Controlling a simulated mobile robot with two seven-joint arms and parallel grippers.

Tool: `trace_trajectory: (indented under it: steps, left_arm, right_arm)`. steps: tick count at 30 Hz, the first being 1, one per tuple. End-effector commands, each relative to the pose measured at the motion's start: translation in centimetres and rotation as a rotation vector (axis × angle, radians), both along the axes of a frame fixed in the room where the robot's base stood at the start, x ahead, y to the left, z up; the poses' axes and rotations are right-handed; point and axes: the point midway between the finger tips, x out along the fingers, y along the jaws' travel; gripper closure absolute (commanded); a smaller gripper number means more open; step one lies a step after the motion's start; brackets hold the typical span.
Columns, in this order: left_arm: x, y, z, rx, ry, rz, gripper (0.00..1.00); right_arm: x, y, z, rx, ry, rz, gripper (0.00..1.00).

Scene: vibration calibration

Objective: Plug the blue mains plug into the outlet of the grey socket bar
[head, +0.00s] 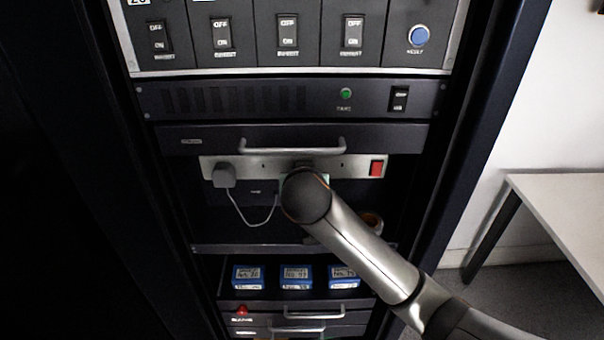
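The grey socket bar (272,164) runs across the rack below a drawer with a handle. A grey plug (224,176) sits at its left part, with a pale cable hanging from it in a loop to the right. My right arm (358,245) comes in from the lower right, and its rounded wrist (306,196) covers the middle of the bar's lower edge. The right gripper's fingers are hidden behind the wrist, so I cannot tell what they hold. I cannot make out a blue mains plug. My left gripper is not in view.
A red switch (377,168) is at the bar's right end. A shelf (225,248) lies below, with a round object (372,221) partly behind my arm. Several blue boxes (296,277) stand lower down. A white table (565,205) is outside the rack at right.

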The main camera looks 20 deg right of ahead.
Motion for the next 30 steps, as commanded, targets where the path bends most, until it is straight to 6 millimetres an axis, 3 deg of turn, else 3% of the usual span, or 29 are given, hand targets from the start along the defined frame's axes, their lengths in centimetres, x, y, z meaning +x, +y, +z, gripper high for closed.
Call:
trace_trajectory:
  steps: [3,30]
  left_arm:
    - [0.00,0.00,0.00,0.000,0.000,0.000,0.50]
    - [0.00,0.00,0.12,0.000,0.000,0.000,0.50]
  right_arm:
    - [0.00,0.00,0.00,0.000,0.000,0.000,0.97]
    - [-0.96,0.35,-0.13,0.001,0.005,0.001,0.97]
